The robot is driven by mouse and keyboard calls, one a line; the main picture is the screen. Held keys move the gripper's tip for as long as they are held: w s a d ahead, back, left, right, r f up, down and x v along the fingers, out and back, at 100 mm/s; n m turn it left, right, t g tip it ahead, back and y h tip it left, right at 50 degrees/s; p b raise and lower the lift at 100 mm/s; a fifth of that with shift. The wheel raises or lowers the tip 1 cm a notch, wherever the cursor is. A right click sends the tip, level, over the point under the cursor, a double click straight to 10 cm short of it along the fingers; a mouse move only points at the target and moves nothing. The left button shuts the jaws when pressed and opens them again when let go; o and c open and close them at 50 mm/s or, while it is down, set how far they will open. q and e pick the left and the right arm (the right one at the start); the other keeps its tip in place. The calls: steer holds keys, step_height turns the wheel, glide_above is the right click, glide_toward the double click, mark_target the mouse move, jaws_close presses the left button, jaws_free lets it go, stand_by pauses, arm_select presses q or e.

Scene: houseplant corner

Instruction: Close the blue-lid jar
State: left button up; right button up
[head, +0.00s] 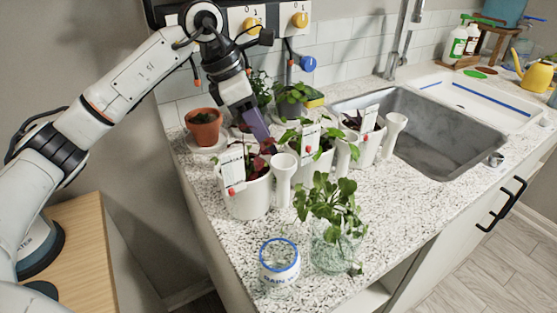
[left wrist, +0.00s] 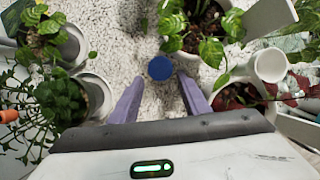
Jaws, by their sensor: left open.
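A jar (head: 280,268) with a blue rim and dark lettering on its side stands upright near the front edge of the counter; its top looks open, with no lid on it. A flat blue disc, which looks like the lid (left wrist: 160,68), lies on the speckled counter between pots in the left wrist view; I cannot make it out in the head view. My left gripper (head: 258,128) points down among the pots at the back. In the left wrist view its purple fingers (left wrist: 160,97) are open and empty, with the disc just beyond and between their tips. My right gripper is not in view.
White pots with plants and tags (head: 247,198) stand in a row before the left gripper. A terracotta pot (head: 204,128) is behind left. A glass vase of cuttings (head: 330,248) stands beside the jar.

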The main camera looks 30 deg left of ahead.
arm_select(q)
steer(key=shift+f, duration=0.1)
steer(key=x, duration=0.5)
steer(key=shift+c, duration=0.5)
steer(key=c, duration=0.6)
